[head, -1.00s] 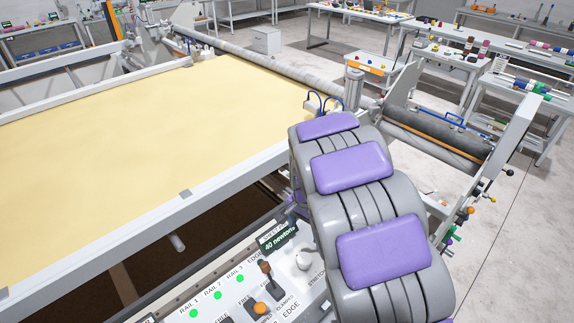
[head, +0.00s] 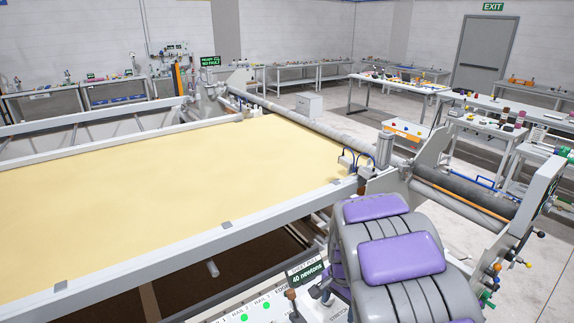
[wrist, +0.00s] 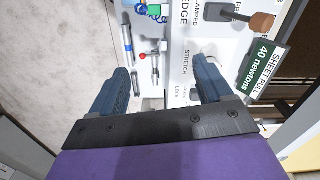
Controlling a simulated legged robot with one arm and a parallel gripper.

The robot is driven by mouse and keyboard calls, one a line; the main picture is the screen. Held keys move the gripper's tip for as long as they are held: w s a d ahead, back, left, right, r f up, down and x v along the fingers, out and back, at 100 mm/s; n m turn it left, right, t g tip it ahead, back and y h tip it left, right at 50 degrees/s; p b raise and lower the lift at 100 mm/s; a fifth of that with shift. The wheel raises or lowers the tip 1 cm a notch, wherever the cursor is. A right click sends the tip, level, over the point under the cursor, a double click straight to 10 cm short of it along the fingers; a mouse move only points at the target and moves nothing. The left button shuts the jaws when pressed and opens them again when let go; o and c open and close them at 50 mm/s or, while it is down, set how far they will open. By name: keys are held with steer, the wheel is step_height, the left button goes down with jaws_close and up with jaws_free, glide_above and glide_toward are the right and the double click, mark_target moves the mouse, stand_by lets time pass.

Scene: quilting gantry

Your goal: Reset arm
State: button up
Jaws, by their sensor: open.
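My gripper (wrist: 163,75) is open in the wrist view, its two blue-grey fingers wide apart with nothing held. It is over the white control panel (wrist: 185,75), with the STRETCH lettering between the fingers. A pale knob (wrist: 209,50) is close to the right fingertip; I cannot tell whether they touch. A dark display (wrist: 263,66) reads "SHEET PULL 40 newtons". In the head view my grey arm with purple pads (head: 400,258) rises at lower right and largely hides the gripper. The display also shows there (head: 309,272), beside the panel with green lights (head: 266,305).
A yellow sheet (head: 180,185) is stretched over the gantry frame (head: 225,232) at left. A grey roller (head: 465,197) and its side bracket (head: 535,200) are close right of my arm. Cluttered tables (head: 490,125) stand behind. Floor is clear at far right.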

steer(key=s+r+n+b, duration=0.2)
steer(key=s+n, duration=0.1)
steer(key=s, duration=0.8)
steer(key=s+r+n+g+b, duration=0.1)
steer(key=s+r+n+b, duration=0.1)
steer(key=s, duration=0.8)
steer(key=s+r+n+b, duration=0.2)
steer(key=s+n, duration=0.2)
steer(key=s, duration=0.7)
steer(key=shift+s+d+r+g, duration=0.15)
steer(key=shift+s+d+g, duration=0.1)
steer(key=shift+s+g, duration=0.15)
steer(key=shift+w, duration=0.1)
steer(key=shift+c, duration=0.4)
